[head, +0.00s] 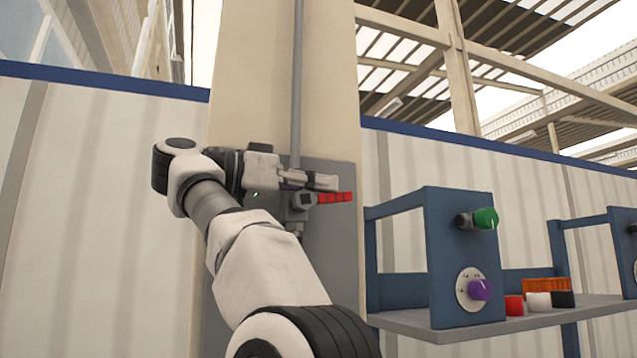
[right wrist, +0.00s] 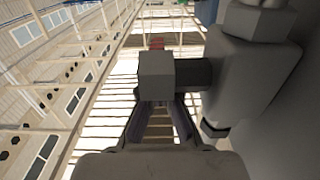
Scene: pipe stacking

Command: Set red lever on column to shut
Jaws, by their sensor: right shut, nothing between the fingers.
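The red lever (head: 336,198) sticks out to the right, roughly level, from a grey valve body (head: 300,200) on the column's grey plate. In the right wrist view a small piece of red (right wrist: 157,43) shows behind the grey square end of the valve (right wrist: 156,75). My right gripper (head: 322,181) is shut and empty. It lies just above the valve and lever with its fingers pointing right; I cannot tell whether it touches them. My left gripper is not in view.
A grey pipe (head: 297,80) runs up the beige column (head: 250,60) above the valve. To the right, a blue panel (head: 455,240) with green (head: 485,218) and purple (head: 480,290) knobs stands on a grey shelf (head: 400,322). A white corrugated wall (head: 90,200) is behind.

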